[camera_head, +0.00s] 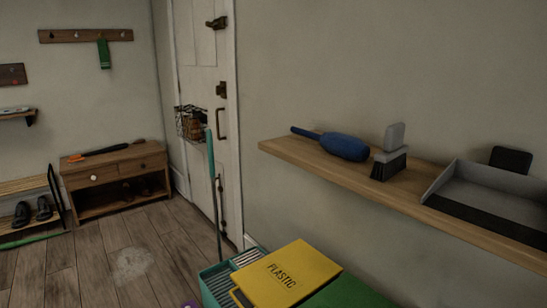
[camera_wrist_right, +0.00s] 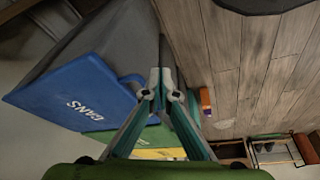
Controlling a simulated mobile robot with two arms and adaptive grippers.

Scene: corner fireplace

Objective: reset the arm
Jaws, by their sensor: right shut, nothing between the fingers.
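My right gripper (camera_wrist_right: 161,75) shows in the right wrist view. Its fingers come together at the tips with nothing between them. It is over the bins, with a blue lid marked CANS (camera_wrist_right: 78,93) to its left and a yellow lid (camera_wrist_right: 158,154) partly hidden behind its fingers. Neither of my grippers shows in the head view, and my left gripper is in no view.
A yellow PLASTIC lid (camera_head: 288,275) and a green lid (camera_head: 348,292) stand below a wall shelf (camera_head: 310,160). The shelf holds a blue duster (camera_head: 343,146), a brush (camera_head: 390,155) and a dustpan (camera_head: 490,195). A teal-handled pole (camera_head: 211,170) stands near the door. Wooden floor (camera_head: 120,255) is open at left.

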